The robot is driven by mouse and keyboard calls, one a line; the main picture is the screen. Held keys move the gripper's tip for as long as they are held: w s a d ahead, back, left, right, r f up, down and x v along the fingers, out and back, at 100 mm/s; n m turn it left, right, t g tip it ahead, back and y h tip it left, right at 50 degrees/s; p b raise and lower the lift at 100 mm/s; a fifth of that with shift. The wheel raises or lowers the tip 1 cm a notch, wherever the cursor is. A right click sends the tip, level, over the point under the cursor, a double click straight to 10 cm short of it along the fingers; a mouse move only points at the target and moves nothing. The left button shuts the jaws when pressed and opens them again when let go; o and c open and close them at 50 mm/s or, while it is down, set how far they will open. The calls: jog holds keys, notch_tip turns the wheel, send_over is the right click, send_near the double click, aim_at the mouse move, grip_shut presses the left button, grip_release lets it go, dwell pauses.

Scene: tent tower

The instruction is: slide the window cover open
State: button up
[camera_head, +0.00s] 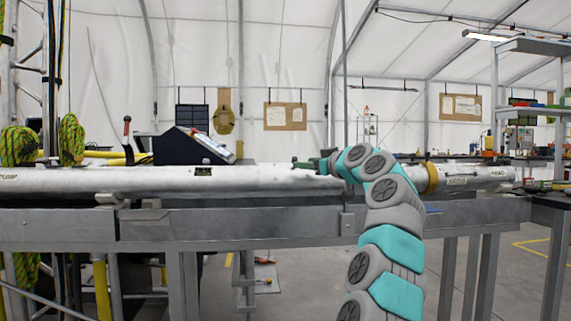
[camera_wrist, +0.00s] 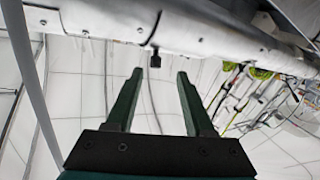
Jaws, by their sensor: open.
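A long white tube (camera_head: 120,180) lies across the metal stand in the head view. A small dark patch with a marking (camera_head: 202,171) is on its side, left of my gripper; I cannot tell whether this is the window cover. My gripper (camera_head: 310,163) is at the tube's upper edge, right of the middle, partly hidden by my arm. In the wrist view the tube (camera_wrist: 220,30) crosses the top. My gripper's two green fingers (camera_wrist: 160,74) are apart and empty, pointing at it. A small black tab (camera_wrist: 155,58) sticks out from the tube just beyond and between the fingertips.
The metal stand (camera_head: 270,219) runs under the tube. A dark console (camera_head: 190,147) stands behind it, with a red-tipped lever (camera_head: 127,130) to its left. Green rope coils (camera_head: 72,140) hang at the left. A yellow ring (camera_head: 431,178) circles the tube right of my arm.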

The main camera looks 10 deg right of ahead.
aim_at(296, 160)
jog(key=p+x, duration=0.1)
jog(key=x, duration=0.1)
jog(key=p+x, duration=0.2)
jog(key=r+p+x, duration=0.1)
jog(key=x, duration=0.1)
jog(key=shift+w+d, duration=0.15)
jog(key=shift+w, duration=0.2)
jog(key=shift+w+a+f+p, duration=0.25)
jog(key=shift+w+a+p, duration=0.1)
jog(key=shift+w+p, duration=0.25)
grip_shut()
dwell(0.9)
